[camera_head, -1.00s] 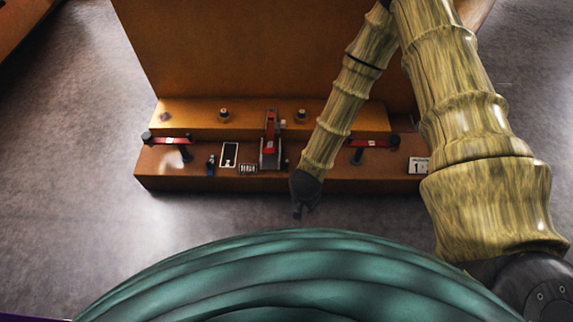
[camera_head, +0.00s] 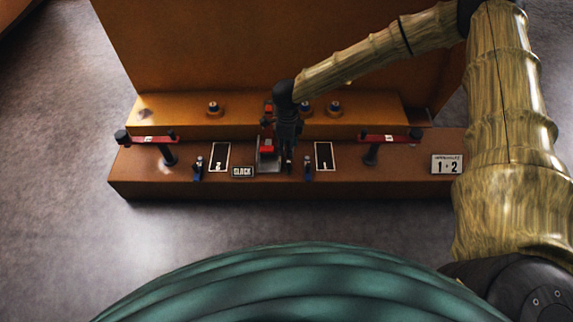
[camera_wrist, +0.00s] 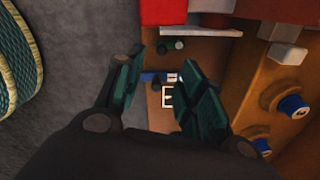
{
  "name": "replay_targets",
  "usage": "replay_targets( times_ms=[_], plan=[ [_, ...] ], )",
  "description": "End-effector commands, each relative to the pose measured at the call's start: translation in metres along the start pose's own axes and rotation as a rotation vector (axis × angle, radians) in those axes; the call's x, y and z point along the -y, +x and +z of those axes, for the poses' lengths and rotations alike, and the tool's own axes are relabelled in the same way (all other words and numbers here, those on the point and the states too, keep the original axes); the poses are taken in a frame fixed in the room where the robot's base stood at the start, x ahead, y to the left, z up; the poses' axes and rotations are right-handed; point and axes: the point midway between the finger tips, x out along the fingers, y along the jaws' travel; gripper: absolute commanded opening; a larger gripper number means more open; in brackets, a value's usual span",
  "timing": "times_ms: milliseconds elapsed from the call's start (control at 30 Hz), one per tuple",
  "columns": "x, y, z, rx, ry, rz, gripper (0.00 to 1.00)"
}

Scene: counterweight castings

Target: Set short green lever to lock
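My gripper (camera_head: 288,158) hangs over the middle of the orange panel, just right of the red-topped central lever (camera_head: 267,146). In the wrist view its two dark green fingers (camera_wrist: 160,95) are apart, with nothing gripped between them. Small dark green knobs (camera_wrist: 172,45) show beyond the fingertips, near a red block; I cannot tell whether they belong to the short green lever. No clearly green lever shows in the head view, where my gripper hides part of the panel's middle. A small blue-tipped lever (camera_head: 198,166) stands beside the left slot, another (camera_head: 308,166) beside the right slot.
Red-barred handles stand at left (camera_head: 150,139) and right (camera_head: 388,138). A SLACK plate (camera_head: 242,172) and a numbered sign (camera_head: 447,165) are on the lower ledge. Round knobs (camera_head: 213,109) sit on the upper step. The grey floor (camera_head: 200,225) before the panel is clear.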

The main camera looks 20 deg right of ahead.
Motion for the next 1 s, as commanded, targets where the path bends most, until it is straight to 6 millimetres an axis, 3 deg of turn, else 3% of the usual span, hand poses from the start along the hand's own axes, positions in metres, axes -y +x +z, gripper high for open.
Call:
replay_targets(
  times_ms=[267,700,1000],
  plan=[
    [0.004,0.018,-0.002,0.006,0.028,0.009,0.38],
    [0.002,0.087,0.0,0.006,0.024,0.01,0.38],
    [0.003,0.106,0.001,0.006,0.022,0.007,0.38]
  ],
)
